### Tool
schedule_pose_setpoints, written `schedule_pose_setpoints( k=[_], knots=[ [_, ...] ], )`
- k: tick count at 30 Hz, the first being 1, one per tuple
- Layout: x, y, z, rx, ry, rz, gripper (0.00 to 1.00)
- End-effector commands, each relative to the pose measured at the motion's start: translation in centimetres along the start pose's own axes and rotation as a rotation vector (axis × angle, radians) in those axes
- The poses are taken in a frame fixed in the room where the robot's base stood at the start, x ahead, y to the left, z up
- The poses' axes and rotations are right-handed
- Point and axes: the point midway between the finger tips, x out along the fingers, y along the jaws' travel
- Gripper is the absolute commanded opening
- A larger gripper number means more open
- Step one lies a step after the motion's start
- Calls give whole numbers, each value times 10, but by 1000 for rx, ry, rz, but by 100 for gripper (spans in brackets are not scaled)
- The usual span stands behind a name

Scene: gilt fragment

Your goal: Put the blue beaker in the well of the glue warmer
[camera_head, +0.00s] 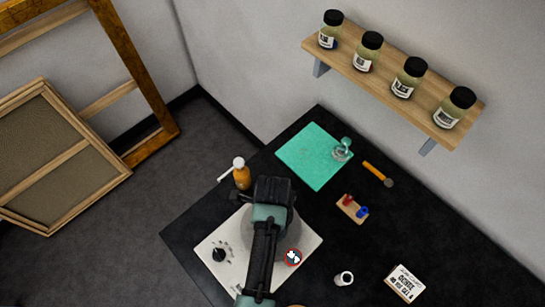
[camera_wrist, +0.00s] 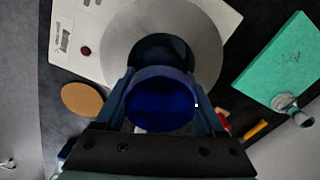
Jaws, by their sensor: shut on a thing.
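The glue warmer has a white base (camera_head: 305,243) and a round grey top, partly behind my arm in the head view. In the wrist view its grey top (camera_wrist: 205,40) surrounds a dark well (camera_wrist: 160,45). My gripper (camera_wrist: 160,74) is shut on the blue beaker (camera_wrist: 160,103), with one finger on each side. I look into the beaker's open mouth, and its far end overlaps the near part of the well. I cannot tell whether its bottom is above the well or inside it. In the head view my arm hides the beaker and my fingertips.
Around the warmer are an orange bottle (camera_head: 242,178), a green mat (camera_head: 308,155) with a small glass item (camera_head: 342,150), a hammer-like tool (camera_head: 377,173), a small wooden rack (camera_head: 352,209), a white cup (camera_head: 344,278) and a labelled box (camera_head: 404,284). A jar shelf (camera_head: 385,85) hangs behind.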

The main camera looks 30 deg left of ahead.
Motion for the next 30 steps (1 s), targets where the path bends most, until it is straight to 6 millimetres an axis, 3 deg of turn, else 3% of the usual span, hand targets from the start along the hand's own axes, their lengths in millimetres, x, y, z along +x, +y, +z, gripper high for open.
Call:
schedule_pose_setpoints(
  k=[21, 22, 26, 30],
  knots=[
    [12, 0, 0, -1, 0, -1, 14],
    [12, 0, 0, -1, 0, -1, 75],
    [12, 0, 0, 0, 0, -1, 98],
    [11, 0, 0, 0, 0, -1, 100]
  ],
)
